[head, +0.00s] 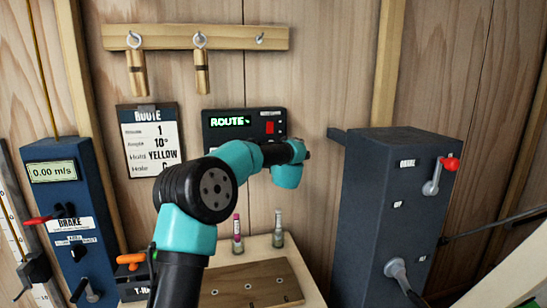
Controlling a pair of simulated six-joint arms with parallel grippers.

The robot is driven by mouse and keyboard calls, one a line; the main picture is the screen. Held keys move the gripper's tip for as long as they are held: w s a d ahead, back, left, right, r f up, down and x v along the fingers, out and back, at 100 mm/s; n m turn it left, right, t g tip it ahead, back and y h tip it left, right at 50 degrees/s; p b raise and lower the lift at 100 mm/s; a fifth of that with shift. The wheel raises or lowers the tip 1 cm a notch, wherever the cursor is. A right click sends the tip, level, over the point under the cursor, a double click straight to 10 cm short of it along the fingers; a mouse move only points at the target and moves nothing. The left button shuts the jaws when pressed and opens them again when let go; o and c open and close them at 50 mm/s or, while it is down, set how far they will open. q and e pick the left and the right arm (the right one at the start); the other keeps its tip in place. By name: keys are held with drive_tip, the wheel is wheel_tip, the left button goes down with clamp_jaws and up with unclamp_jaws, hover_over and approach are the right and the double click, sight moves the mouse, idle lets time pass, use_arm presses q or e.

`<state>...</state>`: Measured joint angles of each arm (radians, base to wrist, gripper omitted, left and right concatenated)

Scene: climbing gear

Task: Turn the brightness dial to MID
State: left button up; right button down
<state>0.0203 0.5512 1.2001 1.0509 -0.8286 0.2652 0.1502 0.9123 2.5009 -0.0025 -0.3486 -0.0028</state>
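The dark control panel (272,119) on the wooden wall has a lit green ROUTE display (230,121) and a red square (269,127). I cannot make out a brightness dial or a MID mark. My teal and black arm covers the panel's lower part. I take it for my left arm; it rises from the bottom left of centre and bends right. Its dark end, seemingly my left gripper (299,151), is at the panel's lower right in the picture. Its fingers cannot be made out, nor whether it touches anything. My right gripper is not in view.
A route card (150,140) hangs left of the panel, below a wooden hook rail (195,37). A blue brake box (64,190) stands left, a large dark box (383,185) with a red-tipped lever (448,164) right. Two small bottles stand on a pale bench (257,245) below.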

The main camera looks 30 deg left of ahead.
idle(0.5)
use_arm(q)
drive_tip(key=o, duration=0.9)
drive_tip(key=shift+s+d, duration=0.1)
drive_tip(key=v, duration=1.7)
drive_tip(key=shift+d+r, duration=0.1)
